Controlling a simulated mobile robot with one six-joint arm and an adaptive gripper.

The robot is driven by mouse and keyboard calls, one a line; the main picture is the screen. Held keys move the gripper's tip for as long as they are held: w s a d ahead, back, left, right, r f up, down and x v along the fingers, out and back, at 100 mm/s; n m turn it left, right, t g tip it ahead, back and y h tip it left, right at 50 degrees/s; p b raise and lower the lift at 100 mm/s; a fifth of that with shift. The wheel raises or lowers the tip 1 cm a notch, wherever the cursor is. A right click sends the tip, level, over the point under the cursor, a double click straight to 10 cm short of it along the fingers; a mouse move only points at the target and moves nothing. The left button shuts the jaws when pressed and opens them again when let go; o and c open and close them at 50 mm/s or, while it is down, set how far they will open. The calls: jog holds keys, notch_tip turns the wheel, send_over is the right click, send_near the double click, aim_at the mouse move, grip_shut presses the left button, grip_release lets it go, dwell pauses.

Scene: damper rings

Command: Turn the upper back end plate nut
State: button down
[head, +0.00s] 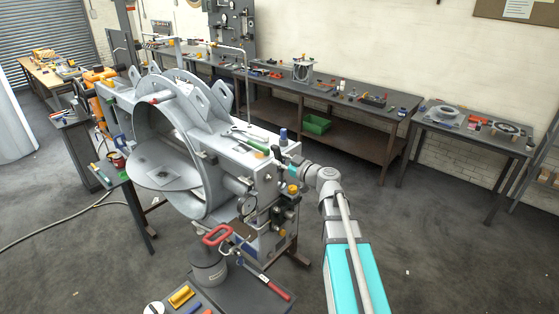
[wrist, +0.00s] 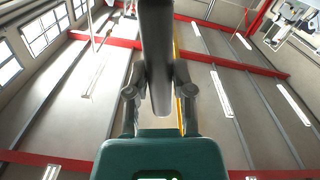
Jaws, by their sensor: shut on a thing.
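The damper ring housing (head: 215,165) is a large grey ring on a machine bench, with a round plate inside it. The end plate (head: 262,185) on its right carries small knobs and fittings. The upper back nut is too small or hidden to make out. My gripper (head: 281,160) is at the upper right edge of the end plate, reached from the right. In the wrist view my gripper (wrist: 158,95) has both fingers closed around a thick grey bar (wrist: 156,45) that rises between them. Where the bar's far end meets the machine cannot be seen.
A long workbench (head: 330,90) runs along the wall. The floor (head: 440,250) on the right is open.

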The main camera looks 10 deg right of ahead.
jog(key=shift+x, duration=1.8)
jog(key=shift+w+a+r, duration=0.1)
jog(key=shift+r, duration=0.05)
jog(key=shift+w+a, duration=0.2)
jog(key=shift+x, duration=1.2)
dwell(0.8)
jog(key=shift+c, duration=2)
grip_release()
jog(key=c, duration=0.4)
